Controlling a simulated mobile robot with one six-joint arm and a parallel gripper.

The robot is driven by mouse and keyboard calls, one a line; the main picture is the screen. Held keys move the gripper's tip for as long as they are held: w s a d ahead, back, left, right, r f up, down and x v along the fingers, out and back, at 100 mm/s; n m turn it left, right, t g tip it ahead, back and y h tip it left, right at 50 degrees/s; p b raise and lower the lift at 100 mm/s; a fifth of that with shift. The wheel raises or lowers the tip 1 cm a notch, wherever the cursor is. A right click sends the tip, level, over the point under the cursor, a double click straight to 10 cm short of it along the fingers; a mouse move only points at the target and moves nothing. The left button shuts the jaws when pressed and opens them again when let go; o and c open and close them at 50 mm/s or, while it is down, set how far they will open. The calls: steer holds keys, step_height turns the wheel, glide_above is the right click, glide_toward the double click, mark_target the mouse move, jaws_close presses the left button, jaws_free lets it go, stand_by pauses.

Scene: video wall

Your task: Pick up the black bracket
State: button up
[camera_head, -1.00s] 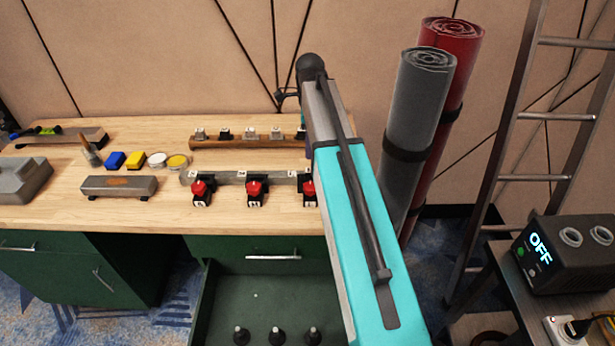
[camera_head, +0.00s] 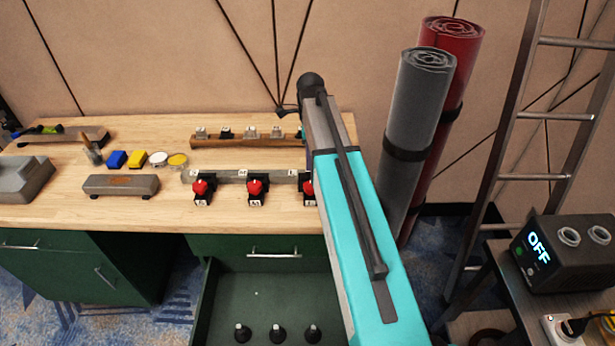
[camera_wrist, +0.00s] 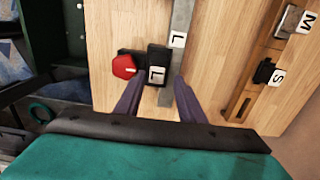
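Black brackets with red knobs stand along a grey labelled strip (camera_head: 228,177) near the bench front. The right-hand black bracket (camera_wrist: 157,58), marked L, is close before my gripper (camera_wrist: 157,92) in the wrist view, with its red knob (camera_wrist: 124,66) to the left. My gripper's two fingers are apart, and the bracket's lower part shows between their tips; I cannot tell whether they touch it. In the head view my arm partly covers this bracket and hides the gripper. Other black brackets stand at the middle (camera_head: 255,189) and left (camera_head: 204,190).
A wooden rail (camera_wrist: 240,90) behind carries small lettered pieces, including a black one marked S (camera_wrist: 265,70). A sharpening-stone-like block (camera_head: 121,186) and blue and yellow blocks lie left. An open green drawer (camera_head: 275,296) is below. Rolled mats (camera_head: 418,110) stand right of my arm.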

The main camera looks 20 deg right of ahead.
steer(key=shift+s+f+p, duration=0.2)
steer(key=shift+f+p, duration=0.55)
steer(key=shift+f, duration=1.8)
jaws_close()
steer(key=shift+r, duration=0.1)
steer(key=shift+w+r+b, duration=0.1)
steer(key=shift+r+b, duration=0.9)
steer(key=shift+r, duration=3.95)
steer(key=shift+s, duration=0.2)
